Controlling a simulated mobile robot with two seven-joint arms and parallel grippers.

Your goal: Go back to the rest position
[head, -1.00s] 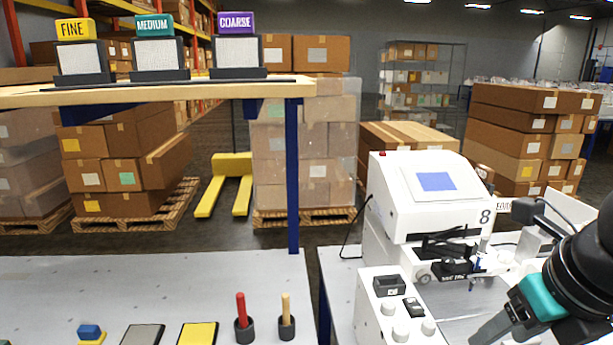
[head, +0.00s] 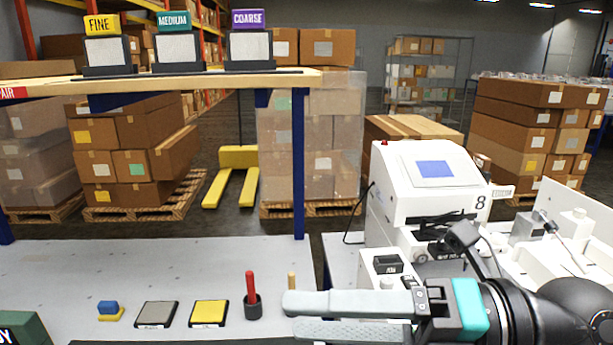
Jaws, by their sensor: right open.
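A red-handled tool (head: 250,286) stands in a dark cup just left of the fingertips. My left gripper is out of view.
A dark green box (head: 22,330) is at the lower left. The back of the bench is clear. A shelf (head: 190,83) carries FINE, MEDIUM and COARSE stands.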

